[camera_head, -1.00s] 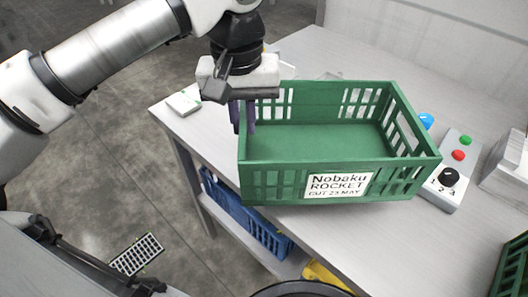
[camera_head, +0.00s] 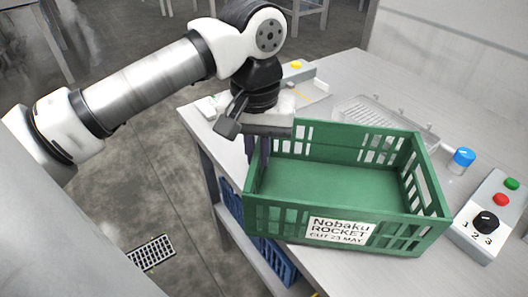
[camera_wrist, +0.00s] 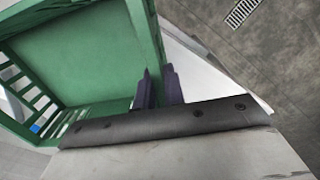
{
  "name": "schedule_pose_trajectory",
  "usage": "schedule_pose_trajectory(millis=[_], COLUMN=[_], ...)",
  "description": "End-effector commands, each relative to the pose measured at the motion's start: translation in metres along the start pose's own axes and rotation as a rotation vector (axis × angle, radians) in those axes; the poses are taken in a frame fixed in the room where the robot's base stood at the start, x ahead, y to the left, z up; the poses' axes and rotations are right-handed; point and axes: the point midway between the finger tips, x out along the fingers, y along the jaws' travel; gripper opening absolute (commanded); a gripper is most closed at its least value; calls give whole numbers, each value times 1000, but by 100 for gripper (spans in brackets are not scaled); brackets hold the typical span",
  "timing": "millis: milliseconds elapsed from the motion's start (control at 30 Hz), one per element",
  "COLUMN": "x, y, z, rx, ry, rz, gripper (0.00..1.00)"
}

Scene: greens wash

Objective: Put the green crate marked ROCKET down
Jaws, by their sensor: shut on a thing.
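The green crate (camera_head: 335,185) is empty and carries a white label (camera_head: 340,230) reading Nobaku ROCKET, CUT 23 MAY. My gripper (camera_head: 258,152) points down and is shut on the crate's left wall. In the wrist view my gripper's dark fingers (camera_wrist: 158,88) stand on either side of the crate wall (camera_wrist: 146,40). The crate looks roughly level, over the grey table (camera_head: 385,272). I cannot tell whether its base touches the tabletop, as its underside is hidden.
A control box (camera_head: 487,215) with green and red buttons and a black knob stands right of the crate. A blue-capped jar (camera_head: 462,160) is beside it. A clear tray (camera_head: 375,112) lies behind. A blue crate (camera_head: 283,262) sits below the tabletop. A floor drain (camera_head: 152,252) is at left.

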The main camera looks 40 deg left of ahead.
Motion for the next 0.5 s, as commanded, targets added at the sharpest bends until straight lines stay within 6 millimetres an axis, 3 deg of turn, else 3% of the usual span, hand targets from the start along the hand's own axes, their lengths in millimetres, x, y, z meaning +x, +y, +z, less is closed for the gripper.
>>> schedule_pose_trajectory(millis=[200, 233, 367, 500], x=[2, 2, 1, 1], y=[0, 0, 0, 0], z=[0, 0, 0, 0], rx=[0, 0, 0, 0], ry=[1, 0, 0, 0], rz=[2, 0, 0, 0], gripper=[0, 13, 30, 32])
